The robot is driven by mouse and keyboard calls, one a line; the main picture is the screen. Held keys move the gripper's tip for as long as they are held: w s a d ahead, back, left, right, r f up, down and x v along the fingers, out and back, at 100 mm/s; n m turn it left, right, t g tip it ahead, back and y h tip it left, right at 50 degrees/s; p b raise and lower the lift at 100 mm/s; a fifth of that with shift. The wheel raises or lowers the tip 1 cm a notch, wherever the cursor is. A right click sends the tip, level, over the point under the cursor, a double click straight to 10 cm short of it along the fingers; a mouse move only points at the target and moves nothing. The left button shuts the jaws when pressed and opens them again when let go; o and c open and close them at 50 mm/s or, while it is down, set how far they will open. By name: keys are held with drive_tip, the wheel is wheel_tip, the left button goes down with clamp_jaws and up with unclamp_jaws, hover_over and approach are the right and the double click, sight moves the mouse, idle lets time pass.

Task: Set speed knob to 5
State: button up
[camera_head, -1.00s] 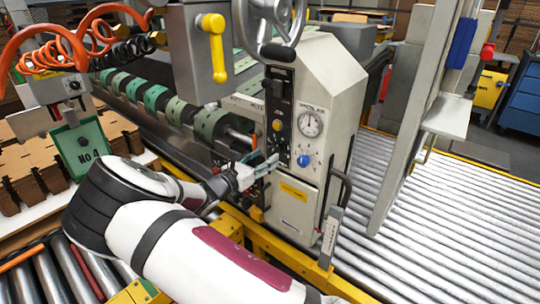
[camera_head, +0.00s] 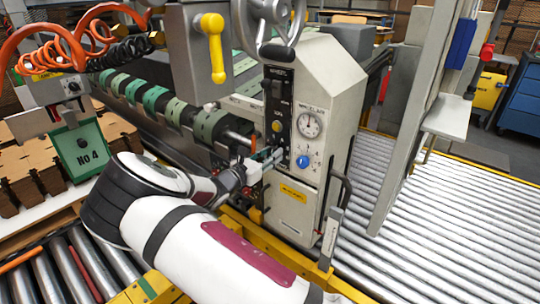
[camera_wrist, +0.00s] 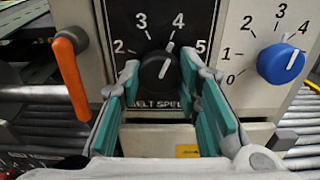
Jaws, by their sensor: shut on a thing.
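The black belt speed knob (camera_wrist: 158,70) sits on the panel in the wrist view, under a scale on which 2, 3, 4 and 5 show. Its white pointer line leans up and right, roughly toward the 4. My gripper (camera_wrist: 160,82) has its teal finger pads on the left and right sides of this knob and is shut on it. In the head view my gripper (camera_head: 274,158) is at the front of the pale control cabinet (camera_head: 325,85), left of the blue knob. The black knob is hidden there by the gripper.
A blue knob (camera_wrist: 281,63) with its own numbered scale is just right in the wrist view. An orange lever (camera_wrist: 71,80) stands close on the left. A round gauge (camera_head: 310,125) is above the blue knob (camera_head: 302,161). A yellow rail (camera_head: 270,242) runs below the cabinet.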

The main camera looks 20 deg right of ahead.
drive_tip(key=shift+m, duration=0.3)
drive_tip(key=shift+m+p, duration=1.4)
drive_tip(key=shift+m, duration=2.6)
drive_tip(key=o, duration=1.1)
drive_tip(key=shift+o, duration=0.2)
drive_tip(key=shift+a, duration=0.2)
drive_tip(key=v, duration=1.1)
drive_tip(key=shift+s+a, duration=0.25)
drive_tip(key=shift+s, duration=0.05)
